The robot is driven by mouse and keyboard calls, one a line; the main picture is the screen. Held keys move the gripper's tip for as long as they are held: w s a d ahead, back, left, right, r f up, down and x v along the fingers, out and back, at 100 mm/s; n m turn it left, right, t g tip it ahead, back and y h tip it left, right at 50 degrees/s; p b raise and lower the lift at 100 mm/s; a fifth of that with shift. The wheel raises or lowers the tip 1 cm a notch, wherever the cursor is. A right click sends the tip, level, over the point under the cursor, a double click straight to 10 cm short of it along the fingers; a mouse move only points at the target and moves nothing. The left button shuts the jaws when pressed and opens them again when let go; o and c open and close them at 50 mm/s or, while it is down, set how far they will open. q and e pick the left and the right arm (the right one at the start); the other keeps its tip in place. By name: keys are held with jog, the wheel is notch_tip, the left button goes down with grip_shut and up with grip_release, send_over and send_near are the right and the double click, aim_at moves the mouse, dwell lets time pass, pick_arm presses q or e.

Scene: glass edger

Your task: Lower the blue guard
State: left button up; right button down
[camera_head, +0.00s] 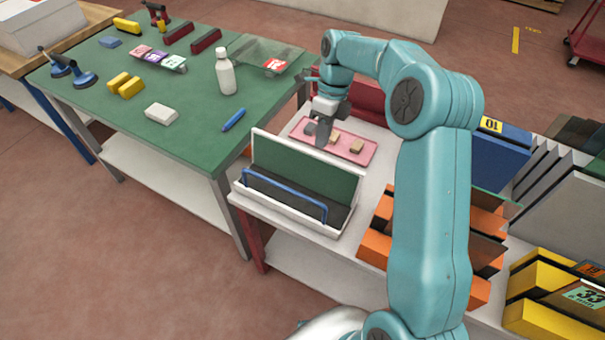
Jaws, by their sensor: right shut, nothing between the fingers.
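The blue guard (286,189) is a thin bent bar along the front of a white edger (283,211) with a dark bed and a green upright back panel. The bar stands in front of the dark bed; I cannot tell its exact tilt. My right gripper (321,140) is shut and empty, pointing down over a pink tray (362,155) behind the edger. It is apart from the guard, with the green panel between them. My left gripper is not in view.
Small tan blocks (357,146) lie in the pink tray. A green table (190,118) at left holds a white bottle (225,74), a blue marker (233,120) and suction cups. Orange racks (377,241) stand right of the edger. Floor in front is clear.

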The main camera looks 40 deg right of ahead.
jog(key=s+a+f+p, duration=0.1)
jog(key=s+a+f, duration=0.2)
jog(key=a+f, duration=0.3)
jog(key=x, duration=0.4)
jog(key=shift+w+d+f, duration=0.2)
jog(key=shift+w+d, duration=0.05)
jog(key=shift+d, duration=0.15)
jog(key=shift+s+r, duration=0.1)
dwell(0.4)
